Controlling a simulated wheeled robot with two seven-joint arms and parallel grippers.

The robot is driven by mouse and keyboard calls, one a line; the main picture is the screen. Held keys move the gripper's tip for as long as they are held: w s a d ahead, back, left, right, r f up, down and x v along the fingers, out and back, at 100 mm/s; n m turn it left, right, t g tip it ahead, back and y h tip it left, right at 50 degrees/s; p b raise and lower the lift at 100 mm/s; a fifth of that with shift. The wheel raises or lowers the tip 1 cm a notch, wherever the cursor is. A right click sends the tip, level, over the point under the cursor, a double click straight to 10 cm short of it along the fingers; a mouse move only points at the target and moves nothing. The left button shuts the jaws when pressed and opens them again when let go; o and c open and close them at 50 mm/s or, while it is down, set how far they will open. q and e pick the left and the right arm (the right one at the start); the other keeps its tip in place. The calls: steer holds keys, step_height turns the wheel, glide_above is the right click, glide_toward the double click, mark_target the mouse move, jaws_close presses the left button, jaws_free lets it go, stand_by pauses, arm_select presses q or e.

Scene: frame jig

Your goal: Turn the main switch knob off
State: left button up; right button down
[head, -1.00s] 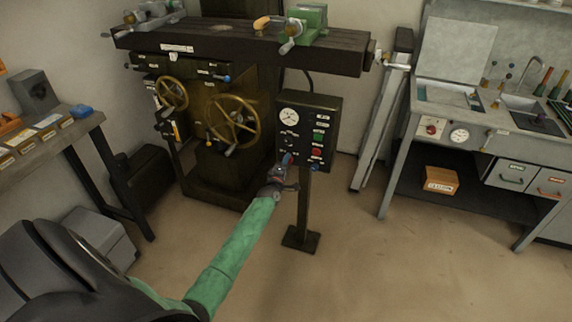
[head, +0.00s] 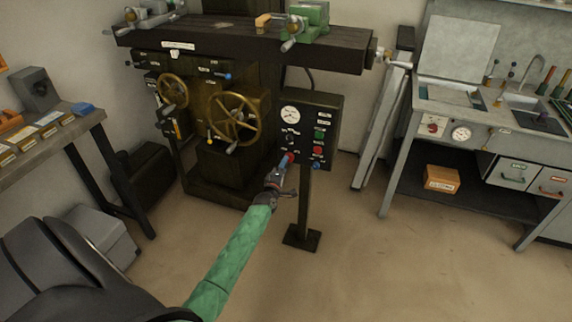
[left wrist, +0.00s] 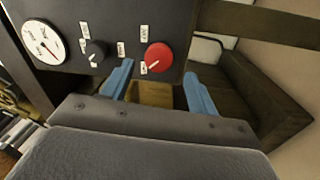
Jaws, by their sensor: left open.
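The red round knob (left wrist: 158,57) sits on the dark control panel (left wrist: 100,20) in the left wrist view. Its white pointer mark aims down-left towards a small label; another label is above it. I cannot read the labels surely. The knob also shows in the head view (head: 291,157), low on the panel. My left gripper (left wrist: 159,72) is open, its blue fingers on either side of and just below the knob in the picture. I cannot tell whether they touch it. In the head view my left gripper (head: 284,162) is at the panel's lower left. My right gripper is not in view.
A black knob (left wrist: 95,51) and a dial gauge (left wrist: 42,42) are left of the red knob. Green (head: 319,135) and red (head: 318,151) buttons are to its right. The panel stands on a post (head: 303,205) before a milling machine (head: 225,165). Open floor lies in front.

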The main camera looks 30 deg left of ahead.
arm_select(q)
steer(key=shift+v, duration=1.85)
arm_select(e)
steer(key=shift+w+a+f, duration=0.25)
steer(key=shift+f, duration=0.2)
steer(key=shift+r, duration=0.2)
arm_select(q)
steer(key=shift+f+m, duration=0.1)
steer(key=shift+m, duration=0.2)
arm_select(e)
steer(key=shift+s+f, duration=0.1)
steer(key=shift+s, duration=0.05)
